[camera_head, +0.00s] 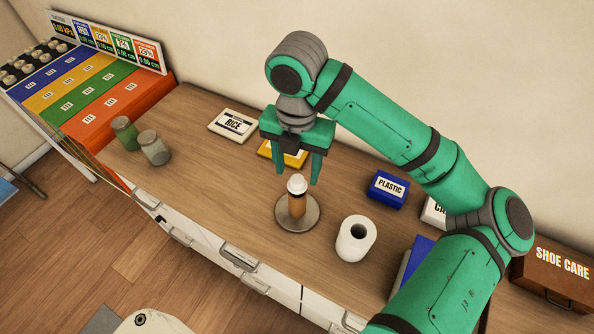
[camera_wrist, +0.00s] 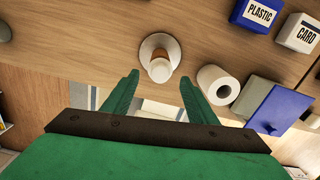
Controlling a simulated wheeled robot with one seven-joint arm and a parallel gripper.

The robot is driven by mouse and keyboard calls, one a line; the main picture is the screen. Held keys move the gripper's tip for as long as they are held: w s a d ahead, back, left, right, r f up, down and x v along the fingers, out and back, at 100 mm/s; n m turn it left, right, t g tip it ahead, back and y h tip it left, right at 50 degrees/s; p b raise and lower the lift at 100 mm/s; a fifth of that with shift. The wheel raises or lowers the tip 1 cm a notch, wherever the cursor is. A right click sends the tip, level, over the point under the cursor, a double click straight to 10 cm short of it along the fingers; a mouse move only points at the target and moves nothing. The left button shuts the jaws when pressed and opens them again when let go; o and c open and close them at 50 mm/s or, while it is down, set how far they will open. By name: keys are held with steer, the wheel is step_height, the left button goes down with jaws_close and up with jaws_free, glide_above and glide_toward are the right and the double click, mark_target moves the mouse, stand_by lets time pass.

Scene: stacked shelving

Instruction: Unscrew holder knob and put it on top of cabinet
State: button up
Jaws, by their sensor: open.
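The holder has a round grey base (camera_head: 283,222) and a brown upright post (camera_head: 297,207), standing on the wooden cabinet top (camera_head: 215,205). Its white knob (camera_head: 297,185) sits on the top of the post. My gripper (camera_head: 297,175) is open and empty, pointing down, with its fingers apart just above the knob. In the wrist view the knob (camera_wrist: 160,70) shows close to the gap between the open fingertips (camera_wrist: 160,78). I cannot tell whether the fingers reach down beside the knob; no contact is visible.
A white paper roll (camera_head: 355,238) stands just right of the holder. A blue PLASTIC box (camera_head: 387,190), RICE box (camera_head: 232,125), yellow box (camera_head: 268,151) and two jars (camera_head: 154,147) are on the top. A brown SHOE CARE box (camera_head: 555,272) is far right. Bare wood lies left of the holder.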

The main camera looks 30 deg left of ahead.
mark_target(297, 183)
steer(key=shift+r, duration=0.3)
steer(key=m, duration=1.6)
steer(key=shift+m, duration=0.3)
steer(key=m, duration=0.6)
steer(key=shift+w, duration=0.1)
steer(key=shift+f, duration=0.15)
steer(key=shift+f, duration=1.6)
